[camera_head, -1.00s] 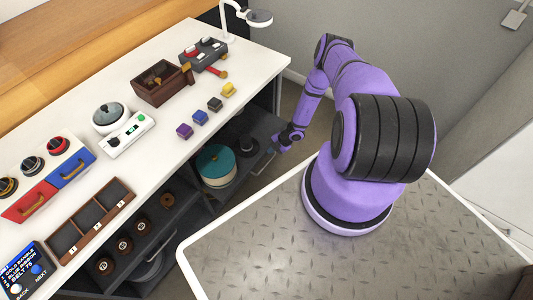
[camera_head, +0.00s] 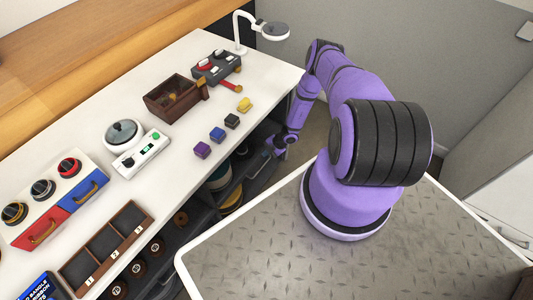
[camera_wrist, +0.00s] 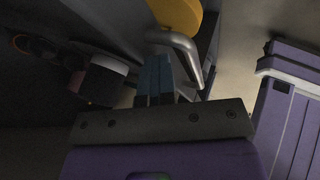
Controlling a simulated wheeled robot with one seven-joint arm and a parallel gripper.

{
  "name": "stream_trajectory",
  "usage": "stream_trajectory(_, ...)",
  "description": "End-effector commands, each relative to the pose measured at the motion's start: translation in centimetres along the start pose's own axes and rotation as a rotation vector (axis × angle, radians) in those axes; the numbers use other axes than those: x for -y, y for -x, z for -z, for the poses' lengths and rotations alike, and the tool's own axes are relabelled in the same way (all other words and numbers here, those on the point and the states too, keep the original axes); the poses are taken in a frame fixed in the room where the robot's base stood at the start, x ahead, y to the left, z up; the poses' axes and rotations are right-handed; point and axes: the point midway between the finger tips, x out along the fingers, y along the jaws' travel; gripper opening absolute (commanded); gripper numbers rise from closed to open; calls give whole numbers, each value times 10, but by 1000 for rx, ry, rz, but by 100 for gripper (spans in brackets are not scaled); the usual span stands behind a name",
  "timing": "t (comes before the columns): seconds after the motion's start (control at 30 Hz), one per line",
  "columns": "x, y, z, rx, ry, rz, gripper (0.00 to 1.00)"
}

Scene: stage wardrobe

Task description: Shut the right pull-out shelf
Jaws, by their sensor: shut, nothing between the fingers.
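The right pull-out shelf (camera_head: 262,163) is a dark grey shelf under the right end of the white counter. Only its front part shows past the counter edge; a teal round thing (camera_head: 220,176) is mostly hidden beneath that edge. My gripper (camera_head: 273,152) is low at the shelf's front. In the wrist view, my shut blue fingers (camera_wrist: 154,80) are beside a bent grey metal handle (camera_wrist: 186,48), with nothing between them. I cannot tell whether they touch the handle.
The white counter (camera_head: 185,130) carries a wooden chest (camera_head: 172,98), several coloured blocks and a lamp (camera_head: 262,29). A yellow round thing (camera_head: 231,199) sits below the counter; one also shows in the wrist view (camera_wrist: 178,14). Dark spools (camera_head: 138,268) stand under the counter's front.

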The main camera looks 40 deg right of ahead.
Motion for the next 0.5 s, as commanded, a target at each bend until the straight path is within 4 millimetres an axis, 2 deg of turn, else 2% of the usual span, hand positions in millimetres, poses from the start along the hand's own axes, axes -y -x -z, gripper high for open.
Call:
stream_trajectory(0.03,-6,-2,1,-2,2,-9,0)
stream_trajectory(0.27,-9,0,2,-2,3,-12,0)
stream_trajectory(0.37,-11,8,2,-3,4,-12,0)
stream_trajectory(0.5,-13,30,2,-3,8,-9,0)
